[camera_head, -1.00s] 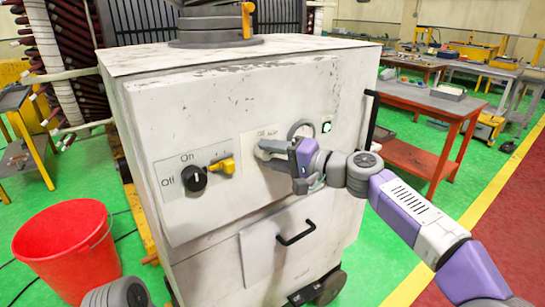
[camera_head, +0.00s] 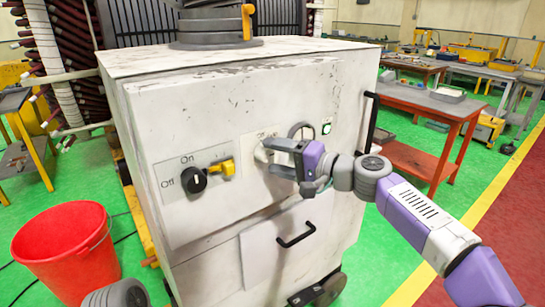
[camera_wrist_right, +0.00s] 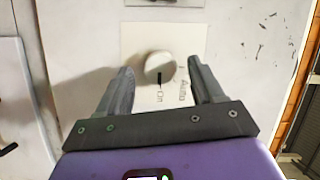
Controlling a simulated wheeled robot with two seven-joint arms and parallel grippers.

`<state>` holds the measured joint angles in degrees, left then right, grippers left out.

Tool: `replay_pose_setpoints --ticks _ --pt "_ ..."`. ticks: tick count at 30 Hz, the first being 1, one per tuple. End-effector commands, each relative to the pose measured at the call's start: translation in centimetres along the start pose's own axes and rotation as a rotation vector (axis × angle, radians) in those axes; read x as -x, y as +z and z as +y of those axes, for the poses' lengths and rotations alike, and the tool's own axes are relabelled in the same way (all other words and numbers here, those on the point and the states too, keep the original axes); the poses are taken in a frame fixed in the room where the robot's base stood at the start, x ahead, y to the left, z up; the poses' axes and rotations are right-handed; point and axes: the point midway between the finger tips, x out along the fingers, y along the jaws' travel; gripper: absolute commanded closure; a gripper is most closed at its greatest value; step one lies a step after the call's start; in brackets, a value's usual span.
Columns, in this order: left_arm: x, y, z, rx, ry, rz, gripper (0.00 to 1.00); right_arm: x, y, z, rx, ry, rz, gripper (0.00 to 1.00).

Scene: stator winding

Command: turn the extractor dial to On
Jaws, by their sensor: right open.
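A pale round dial (camera_head: 262,151) sits on a small label plate on the white cabinet's front, partly hidden by my right gripper in the head view. In the right wrist view the dial (camera_wrist_right: 160,66) shows whole, its black mark pointing down toward the word "On", with "Auto" beside it. My right gripper (camera_head: 272,159) is open and empty just in front of the dial. In the wrist view its fingers (camera_wrist_right: 160,78) stand either side of the dial, with gaps. My left gripper is out of view.
Left on the panel are a black On/Off knob (camera_head: 194,180) and a yellow switch (camera_head: 228,167). A drawer handle (camera_head: 297,235) lies below. A red bucket (camera_head: 68,250) stands left.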

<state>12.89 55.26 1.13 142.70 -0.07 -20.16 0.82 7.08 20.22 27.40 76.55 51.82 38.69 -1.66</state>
Motion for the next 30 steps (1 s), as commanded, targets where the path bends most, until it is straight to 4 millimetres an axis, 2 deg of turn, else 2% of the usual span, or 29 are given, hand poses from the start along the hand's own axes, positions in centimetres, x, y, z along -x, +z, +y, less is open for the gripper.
replay_pose_setpoints --ticks 6,10,15,23,26,29,30 --pt "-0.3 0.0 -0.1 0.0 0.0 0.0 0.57 3.9 -0.1 0.1 0.001 0.002 0.005 0.33" --pt "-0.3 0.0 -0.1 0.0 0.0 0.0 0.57 5.4 0.0 0.0 0.001 0.001 0.003 0.33" --pt "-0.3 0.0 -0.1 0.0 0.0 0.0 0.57 6.1 0.0 0.1 0.0 0.001 0.001 0.33" --pt "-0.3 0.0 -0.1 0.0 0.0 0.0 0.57 6.1 0.0 0.2 -0.002 0.004 0.001 0.33" --pt "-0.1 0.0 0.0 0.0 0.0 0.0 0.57 5.6 -0.3 2.0 -0.02 0.038 0.007 0.33" --pt "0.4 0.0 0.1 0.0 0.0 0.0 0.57 4.6 -0.9 6.6 -0.059 0.126 0.023 0.33" --pt "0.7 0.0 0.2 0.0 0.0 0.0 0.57 4.2 -1.0 9.2 -0.078 0.175 0.03 0.33"
